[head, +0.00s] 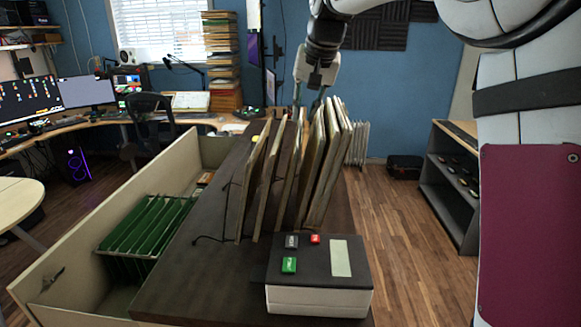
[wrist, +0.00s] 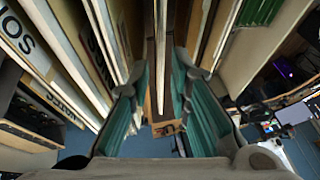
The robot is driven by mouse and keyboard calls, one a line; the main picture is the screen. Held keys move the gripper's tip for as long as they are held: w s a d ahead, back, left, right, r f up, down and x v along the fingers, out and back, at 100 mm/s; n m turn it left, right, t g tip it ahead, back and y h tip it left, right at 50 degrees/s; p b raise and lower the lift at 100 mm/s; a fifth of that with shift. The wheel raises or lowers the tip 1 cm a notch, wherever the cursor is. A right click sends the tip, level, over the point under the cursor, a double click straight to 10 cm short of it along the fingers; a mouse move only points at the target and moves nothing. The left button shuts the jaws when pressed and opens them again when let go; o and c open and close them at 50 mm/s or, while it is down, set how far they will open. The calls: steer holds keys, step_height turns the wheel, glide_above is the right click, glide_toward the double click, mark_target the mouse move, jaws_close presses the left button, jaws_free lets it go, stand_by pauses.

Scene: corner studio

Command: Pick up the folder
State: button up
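Several thin folders (head: 318,160) stand upright in a row on a dark cabinet top, some leaning, with narrow gaps between them. My gripper (head: 317,100) is at the far upper end of this row, pointing down, and its fingertips are partly hidden by the folders. In the wrist view my gripper (wrist: 163,62) is open, with its teal fingers apart. The edge of a thin upright folder (wrist: 161,55) runs between the fingers. I cannot tell whether either finger touches it. More folders with large printed letters (wrist: 60,60) stand close on the left.
An open drawer (head: 60,262) with green hanging files (head: 150,225) is at the left. A low dark shelf (head: 450,195) stands at the right.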

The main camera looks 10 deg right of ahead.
mark_target(300, 126)
steer(key=shift+p+x, duration=0.8)
steer(key=shift+x, duration=1.7)
steer(key=shift+s+a+f, duration=0.15)
jaws_close()
